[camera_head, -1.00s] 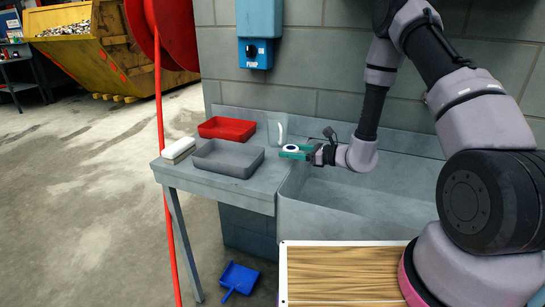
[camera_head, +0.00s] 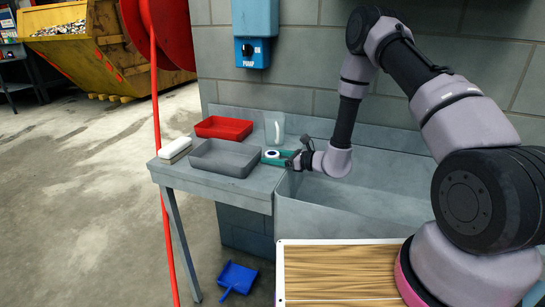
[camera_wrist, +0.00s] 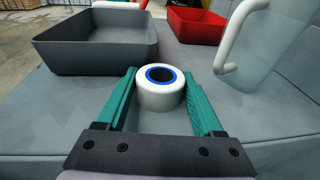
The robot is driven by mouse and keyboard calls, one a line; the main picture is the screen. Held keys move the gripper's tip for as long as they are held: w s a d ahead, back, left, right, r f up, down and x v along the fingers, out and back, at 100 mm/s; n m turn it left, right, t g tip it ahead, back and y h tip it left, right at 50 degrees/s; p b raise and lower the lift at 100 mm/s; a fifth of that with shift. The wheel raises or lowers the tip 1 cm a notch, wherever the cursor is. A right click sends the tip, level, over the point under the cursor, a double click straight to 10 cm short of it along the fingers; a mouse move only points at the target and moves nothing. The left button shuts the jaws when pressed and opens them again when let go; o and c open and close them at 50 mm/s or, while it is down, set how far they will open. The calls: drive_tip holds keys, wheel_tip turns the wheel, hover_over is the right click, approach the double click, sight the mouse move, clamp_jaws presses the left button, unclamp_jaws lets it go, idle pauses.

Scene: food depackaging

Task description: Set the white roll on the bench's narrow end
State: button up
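The white roll (camera_wrist: 161,91) has a dark hole ringed in blue and is upright between my gripper's green fingers in the wrist view. In the head view the roll (camera_head: 271,154) is at the grey bench (camera_head: 257,180), just left of the sink. My gripper (camera_wrist: 161,78) is shut on the roll, one finger at each side. In the head view my gripper (camera_head: 276,157) is low at the bench top. I cannot tell whether the roll's underside touches the bench.
A grey tray (camera_head: 225,158) is left of the roll, with a red tray (camera_head: 224,127) behind it. A clear jug (camera_head: 275,127) with a white handle stands close behind. The sink (camera_head: 350,200) opens on the right.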

drive_tip(key=shift+r, duration=0.1)
drive_tip(key=shift+d+r, duration=0.1)
drive_tip(key=shift+d, duration=0.1)
drive_tip(key=v, duration=1.2)
drive_tip(key=s+r+n+g+h, duration=0.1)
drive_tip(key=s+r+n+g, duration=0.4)
drive_tip(key=r, duration=0.6)
drive_tip(key=s+r+n+g+h, duration=0.1)
drive_tip(key=s+r+n+g, duration=0.2)
drive_tip(key=s+r+n, duration=0.6)
drive_tip(key=s+d+r+n+t+h, duration=0.2)
drive_tip(key=s+d+r+t+h, duration=0.1)
drive_tip(key=d+r, duration=0.4)
drive_tip(key=s+d+r+n+t+h, duration=0.3)
drive_tip(key=s+d+r+t+h, duration=0.1)
drive_tip(key=s+d+r+h, duration=0.2)
wheel_tip(320, 180, up, 3)
drive_tip(key=shift+s+d+r+h, duration=0.1)
drive_tip(key=shift+s+d+h, duration=0.15)
drive_tip(key=shift+d+h, duration=0.55)
drive_tip(key=shift+o, duration=0.2)
drive_tip(key=shift+s+d+r+t, duration=0.15)
drive_tip(key=shift+d+r+t, duration=0.1)
drive_tip(key=shift+d+t, duration=0.15)
